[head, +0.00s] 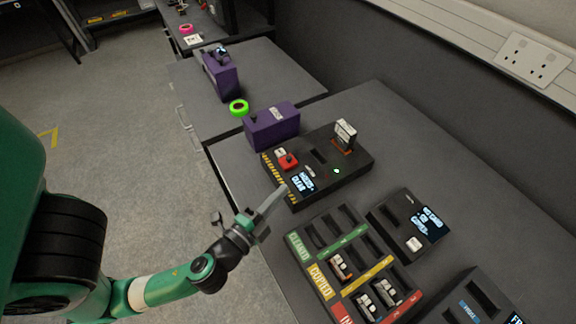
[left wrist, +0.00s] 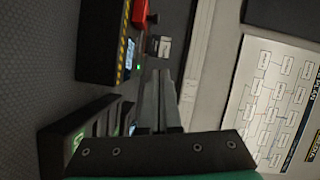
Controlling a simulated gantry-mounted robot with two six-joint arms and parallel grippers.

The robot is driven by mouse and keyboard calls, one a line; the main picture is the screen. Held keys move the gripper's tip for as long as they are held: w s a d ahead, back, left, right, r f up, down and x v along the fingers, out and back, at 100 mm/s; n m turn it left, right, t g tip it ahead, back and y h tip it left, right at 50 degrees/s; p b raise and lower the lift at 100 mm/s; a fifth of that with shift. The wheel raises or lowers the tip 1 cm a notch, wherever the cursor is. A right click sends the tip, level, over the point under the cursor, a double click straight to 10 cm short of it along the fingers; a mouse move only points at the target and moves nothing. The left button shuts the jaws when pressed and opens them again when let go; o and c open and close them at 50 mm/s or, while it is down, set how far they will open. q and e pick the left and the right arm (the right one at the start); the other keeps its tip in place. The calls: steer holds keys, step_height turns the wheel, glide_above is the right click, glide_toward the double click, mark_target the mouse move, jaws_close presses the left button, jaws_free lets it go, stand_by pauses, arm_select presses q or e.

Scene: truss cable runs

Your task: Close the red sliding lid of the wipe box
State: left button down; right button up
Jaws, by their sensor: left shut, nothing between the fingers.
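The wipe box (head: 325,182) is a black box with yellow-black hazard stripes and a lit display, on the dark bench in the head view. Its red sliding lid (head: 286,160), with a dark knob, sits near the striped edge, and a dark slot lies open beside it. In the left wrist view, the box (left wrist: 97,45) is at the upper left, with the red part (left wrist: 139,13) at the top edge. My left gripper (head: 284,189) is shut and empty, its fingertips by the box's near corner; the fingers (left wrist: 160,74) also show in the wrist view. My right gripper is not in view.
A purple box (head: 272,128) stands behind the wipe box, near a green ring (head: 239,107). A labelled tray (head: 316,240) with small cartridges lies in front, and a black reader box (head: 410,226) to the right. An upright card (head: 345,134) stands on the wipe box.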

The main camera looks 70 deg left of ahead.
mark_target(288, 160)
arm_select(q)
steer(key=x, duration=0.2)
steer(key=p+x, duration=0.1)
steer(key=x, duration=0.4)
steer(key=shift+w+a+r, duration=0.2)
steer(key=shift+w, duration=0.1)
steer(key=a, duration=0.1)
steer(key=a+p, duration=0.1)
steer(key=s+a+f+p, duration=0.1)
steer(key=shift+s, duration=0.1)
steer(key=shift+a+f+p, duration=0.15)
steer(key=shift+a+p, duration=0.1)
steer(key=shift+p, duration=0.1)
steer(key=shift+s, duration=0.1)
